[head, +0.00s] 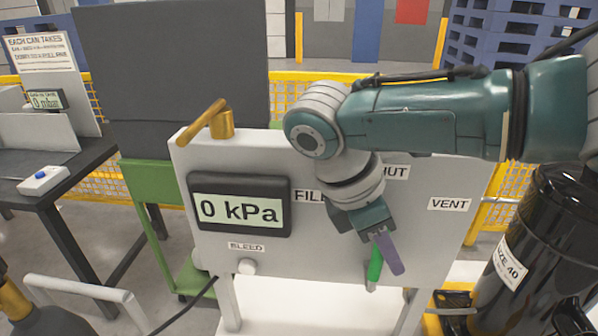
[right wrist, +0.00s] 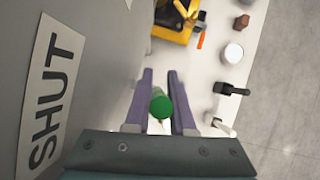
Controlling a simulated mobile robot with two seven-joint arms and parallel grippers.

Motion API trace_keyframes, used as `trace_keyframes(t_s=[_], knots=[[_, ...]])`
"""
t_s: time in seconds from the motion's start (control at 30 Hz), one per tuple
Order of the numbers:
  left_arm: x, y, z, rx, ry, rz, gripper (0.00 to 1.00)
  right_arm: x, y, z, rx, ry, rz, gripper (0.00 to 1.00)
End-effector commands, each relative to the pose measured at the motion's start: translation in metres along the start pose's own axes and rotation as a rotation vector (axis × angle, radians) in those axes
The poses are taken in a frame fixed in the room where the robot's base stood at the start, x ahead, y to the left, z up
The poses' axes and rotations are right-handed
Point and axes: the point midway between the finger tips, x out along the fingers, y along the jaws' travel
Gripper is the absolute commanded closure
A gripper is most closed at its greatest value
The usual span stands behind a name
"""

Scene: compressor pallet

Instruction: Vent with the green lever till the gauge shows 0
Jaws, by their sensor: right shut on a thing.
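The gauge (head: 240,205) on the grey panel reads 0 kPa. The green lever (head: 375,262) points down, slightly tilted, below the partly covered SHUT label (head: 396,172). My right gripper (head: 384,262) reaches down over the panel and is shut on the green lever. In the right wrist view, the lever's round green end (right wrist: 161,103) sits between the purple fingers of my right gripper (right wrist: 161,92). The VENT label (head: 449,204) is to the right on the panel; the FILL label (head: 308,195) is partly hidden by my arm. My left gripper is out of view.
A brass handle (head: 212,122) stands on the panel's top left. A white knob (head: 246,267) sits under the BLEED label (head: 246,247). A black tank (head: 540,260) stands close at the right. A dark table (head: 60,200) is at the left.

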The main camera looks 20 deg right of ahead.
Motion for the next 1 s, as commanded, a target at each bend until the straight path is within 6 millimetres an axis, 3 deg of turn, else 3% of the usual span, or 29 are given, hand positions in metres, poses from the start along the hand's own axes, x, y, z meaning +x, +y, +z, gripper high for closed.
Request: trace_keyframes(t_s=[0.2,0.23,0.5,0.77,1.0], knots=[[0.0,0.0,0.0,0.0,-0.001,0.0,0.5,0.0,0.0,0.0,-0.001,0.001,0.001,1.0],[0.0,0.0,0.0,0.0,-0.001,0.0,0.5,0.0,0.0,0.0,-0.001,0.001,0.001,0.76],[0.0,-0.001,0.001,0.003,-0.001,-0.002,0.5,0.001,0.0,0.0,0.0,0.001,0.001,0.48],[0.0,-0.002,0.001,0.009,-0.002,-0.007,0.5,-0.002,0.0,0.0,0.0,0.001,0.001,0.48],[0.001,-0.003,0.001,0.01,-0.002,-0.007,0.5,-0.039,0.001,-0.002,-0.001,0.005,0.005,0.48]])
